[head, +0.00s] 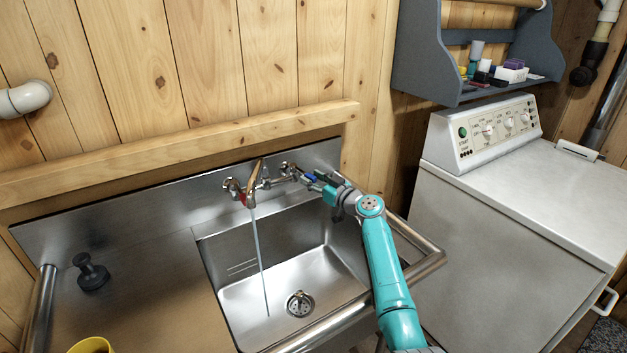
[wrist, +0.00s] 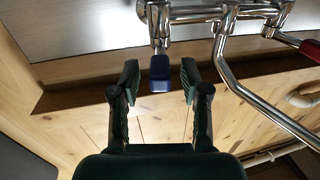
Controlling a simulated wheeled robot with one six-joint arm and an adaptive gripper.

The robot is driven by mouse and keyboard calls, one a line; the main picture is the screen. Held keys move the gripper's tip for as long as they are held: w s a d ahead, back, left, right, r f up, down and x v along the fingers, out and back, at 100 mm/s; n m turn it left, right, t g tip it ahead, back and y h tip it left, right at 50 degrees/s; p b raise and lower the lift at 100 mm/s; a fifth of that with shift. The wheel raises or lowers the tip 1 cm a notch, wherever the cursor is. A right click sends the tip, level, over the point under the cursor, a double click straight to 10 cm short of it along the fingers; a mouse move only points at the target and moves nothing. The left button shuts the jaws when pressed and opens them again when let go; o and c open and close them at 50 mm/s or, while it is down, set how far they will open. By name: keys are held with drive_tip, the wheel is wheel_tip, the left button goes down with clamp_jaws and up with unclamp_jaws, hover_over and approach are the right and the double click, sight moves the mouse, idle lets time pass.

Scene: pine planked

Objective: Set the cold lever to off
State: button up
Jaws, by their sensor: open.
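The cold lever, with a blue handle (wrist: 159,75), hangs from the chrome tap (wrist: 185,15) in the wrist view. My gripper (wrist: 160,88) is open, with one finger on each side of the blue handle and a visible gap to each. In the head view my gripper (head: 317,184) is at the right end of the wall tap (head: 277,178), largely covering the blue handle. The red-handled lever (head: 243,199) is at the tap's left end; it also shows in the wrist view (wrist: 309,50). A thin water stream (head: 260,255) falls from the spout.
The steel sink basin (head: 235,300) lies below the tap, with a drain (head: 299,304). A black plunger-like item (head: 92,274) and yellow cup (head: 92,346) are on the left drainboard. A white washer (head: 530,200) and grey shelf (head: 420,75) stand right. The curved spout (wrist: 262,97) passes right of my fingers.

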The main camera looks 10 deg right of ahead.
clamp_jaws()
drive_tip(key=shift+s+a+f+m+h, duration=0.15)
drive_tip(key=shift+a+m+h, duration=0.15)
drive_tip(key=shift+a+h, duration=0.15)
drive_tip(key=shift+s+a+m+t+h, duration=0.15)
drive_tip(key=shift+a+m+t+h, duration=0.2)
drive_tip(key=shift+h, duration=0.35)
drive_tip(key=shift+s+a+m+t+h, duration=0.15)
drive_tip(key=shift+m+t+h, duration=0.25)
drive_tip(key=shift+h, duration=0.25)
unclamp_jaws()
drive_tip(key=shift+a, duration=0.1)
drive_tip(key=shift+s, duration=0.1)
